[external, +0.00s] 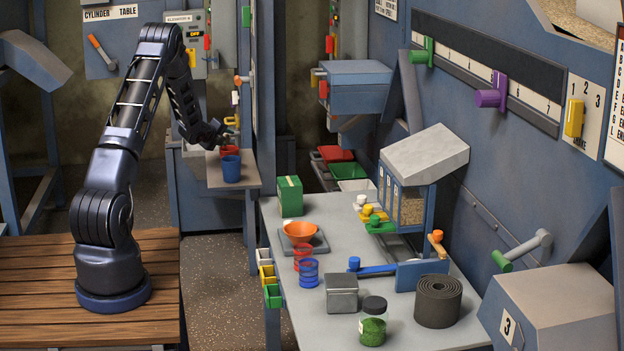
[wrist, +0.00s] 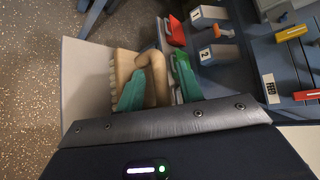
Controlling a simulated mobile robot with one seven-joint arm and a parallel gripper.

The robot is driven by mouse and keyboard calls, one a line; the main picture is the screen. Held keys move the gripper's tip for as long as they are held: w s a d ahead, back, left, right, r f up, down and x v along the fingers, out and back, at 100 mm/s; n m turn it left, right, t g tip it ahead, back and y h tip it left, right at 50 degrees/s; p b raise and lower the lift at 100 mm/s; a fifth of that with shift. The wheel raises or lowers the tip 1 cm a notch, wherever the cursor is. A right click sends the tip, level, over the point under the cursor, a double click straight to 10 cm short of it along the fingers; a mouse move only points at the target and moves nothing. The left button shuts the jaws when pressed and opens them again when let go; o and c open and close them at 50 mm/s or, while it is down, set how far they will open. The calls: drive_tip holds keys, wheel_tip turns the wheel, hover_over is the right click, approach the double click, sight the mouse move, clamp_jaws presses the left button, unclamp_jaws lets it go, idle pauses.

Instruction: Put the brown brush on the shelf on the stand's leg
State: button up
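The brown brush (wrist: 158,76) shows in the wrist view, with a bent tan handle and pale bristles on its left side. My gripper (wrist: 158,90) has green fingertips, one on each side of the handle, and looks shut on it. The grey shelf (wrist: 84,86) lies beneath and to the left of the brush; a gap in height is hard to judge. In the external view my gripper (external: 224,140) is just above the shelf (external: 240,183). The brush cannot be made out there, behind my wrist and the small items.
A blue cup (external: 231,169) and a red cup (external: 229,151) stand on the shelf in the external view. The blue post (external: 263,100) rises close to the right. The grey table (external: 285,245) with an orange bowl (external: 300,231) and jars lies to the front right.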

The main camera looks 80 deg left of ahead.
drive_tip(key=shift+s+d+r, duration=0.25)
drive_tip(key=shift+d, duration=0.05)
drive_tip(key=v, duration=1.1)
